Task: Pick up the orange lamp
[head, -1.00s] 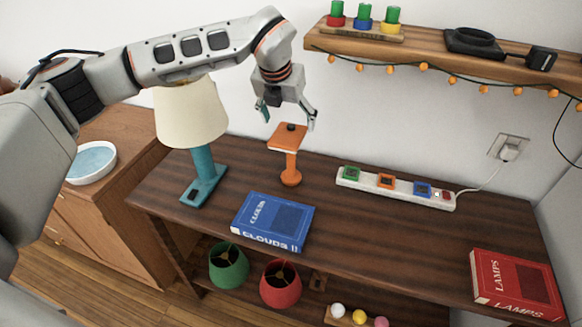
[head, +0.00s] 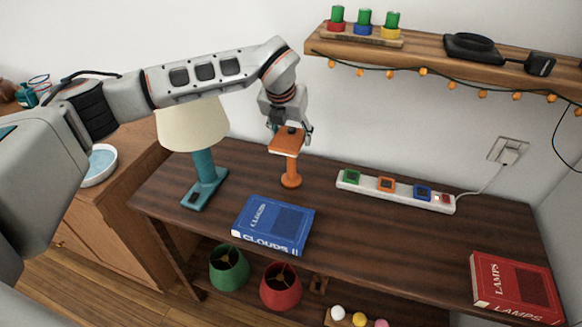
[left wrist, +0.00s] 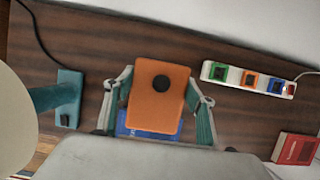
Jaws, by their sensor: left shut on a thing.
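The orange lamp (head: 290,166) stands upright on the dark wooden table, with a round foot, a thin stem and a flat square top with a black knob. My left gripper (head: 290,133) is over it from above and shut on its top. In the left wrist view the lamp's orange top (left wrist: 157,98) lies between the two teal fingers, one on each side. The lamp's foot is hidden there. My right gripper is not in view.
A teal lamp with a cream shade (head: 203,175) stands close on the left. A blue book (head: 272,225) lies in front. A power strip (head: 395,190) lies to the right, below a wall shelf (head: 420,50). A red book (head: 515,285) lies at the right end.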

